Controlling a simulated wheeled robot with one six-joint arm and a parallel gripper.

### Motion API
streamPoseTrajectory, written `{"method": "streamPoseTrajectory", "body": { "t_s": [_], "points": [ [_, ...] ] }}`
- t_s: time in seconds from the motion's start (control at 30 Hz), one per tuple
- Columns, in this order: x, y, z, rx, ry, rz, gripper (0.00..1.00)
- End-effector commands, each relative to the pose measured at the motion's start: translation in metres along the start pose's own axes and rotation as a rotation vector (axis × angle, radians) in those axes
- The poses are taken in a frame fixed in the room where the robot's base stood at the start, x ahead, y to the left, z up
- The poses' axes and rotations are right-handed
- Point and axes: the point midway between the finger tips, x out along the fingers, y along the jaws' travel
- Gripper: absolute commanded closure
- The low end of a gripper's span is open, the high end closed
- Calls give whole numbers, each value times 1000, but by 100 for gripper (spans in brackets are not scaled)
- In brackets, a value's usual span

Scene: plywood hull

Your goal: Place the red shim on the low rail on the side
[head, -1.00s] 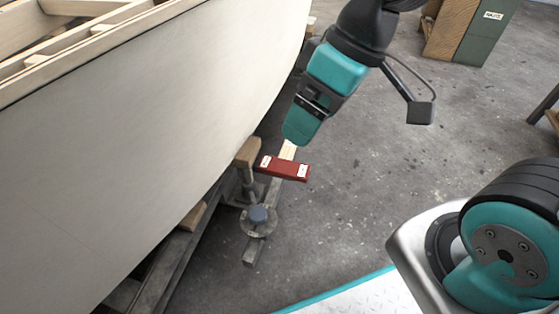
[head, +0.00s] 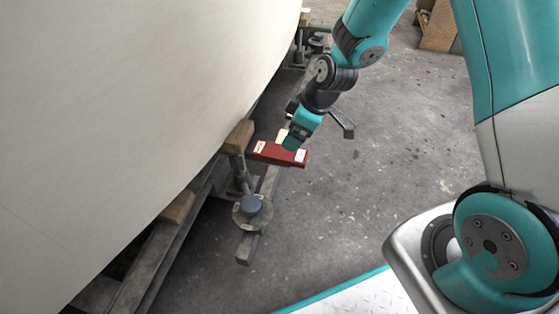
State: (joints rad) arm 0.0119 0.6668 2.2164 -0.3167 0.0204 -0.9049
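The red shim (head: 268,152) is a flat red bar with white labels near both ends. It lies across a narrow beam (head: 247,244) beside the hull, its left end close to a wood-topped prop (head: 238,138). My gripper (head: 292,146) points down at the shim's right half, touching it or just above it. Its fingertips are too small and covered to show whether they are open or shut. A long grey rail (head: 165,262) runs low along the hull's side; I cannot tell for certain that it is the low rail.
The large pale hull (head: 130,95) fills the left and overhangs the props. A round-topped screw jack (head: 252,207) stands in front of the shim. A wooden wedge (head: 178,207) sits by the grey rail. Open concrete floor (head: 370,190) lies to the right.

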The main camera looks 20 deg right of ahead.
Motion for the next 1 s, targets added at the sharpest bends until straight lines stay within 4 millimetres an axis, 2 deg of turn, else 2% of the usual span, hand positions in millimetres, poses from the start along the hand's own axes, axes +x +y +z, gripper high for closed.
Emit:
{"method": "streamPoseTrajectory", "body": {
  "t_s": [0.03, 0.1, 0.43, 0.73, 1.0],
  "points": [
    [16, 0, 2, -1, 0, -1, 12],
    [26, 0, 2, -2, -1, -1, 12],
    [45, 0, 0, 0, 0, 1, 12],
    [87, -1, -2, -1, -1, 0, 12],
    [87, -1, -4, 0, 0, 0, 12]
  ]
}}
